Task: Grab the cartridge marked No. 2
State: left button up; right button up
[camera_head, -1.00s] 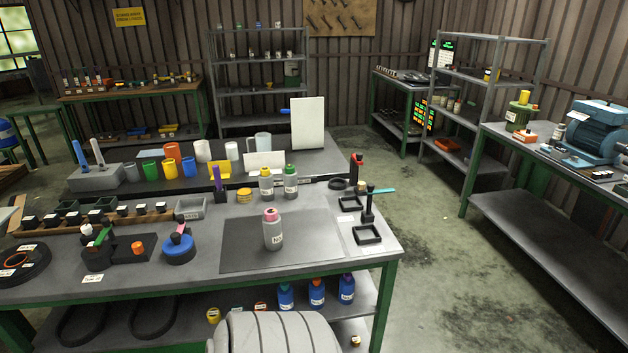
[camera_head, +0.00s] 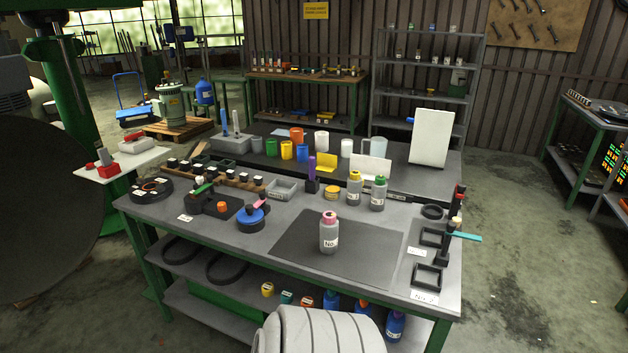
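A grey bottle with a pink cap (camera_head: 329,236) stands upright on the dark mat (camera_head: 290,250) on the workbench. Its white label reads "No." with a digit too small to tell. Two similar grey bottles stand behind the mat, one with a yellow cap (camera_head: 354,190) and one with a green cap (camera_head: 378,194). Their label digits cannot be read. I cannot tell which of these, if any, is the cartridge marked No. 2. A tag (camera_head: 425,297) at the bench's front right corner seems to read "No. 2", below a square black frame (camera_head: 427,276). Neither of my grippers is in view.
A wooden rack (camera_head: 195,166) of small black blocks, a grey tray (camera_head: 285,186) and a blue round base (camera_head: 250,220) lie on the left of the bench. A white panel (camera_head: 431,138) and coloured cups stand behind. The mat around the pink-capped bottle is clear.

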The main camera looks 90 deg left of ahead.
aim_at(328, 234)
jog(key=u, duration=1.05)
jog(key=i, duration=0.95)
jog(key=u, duration=0.95)
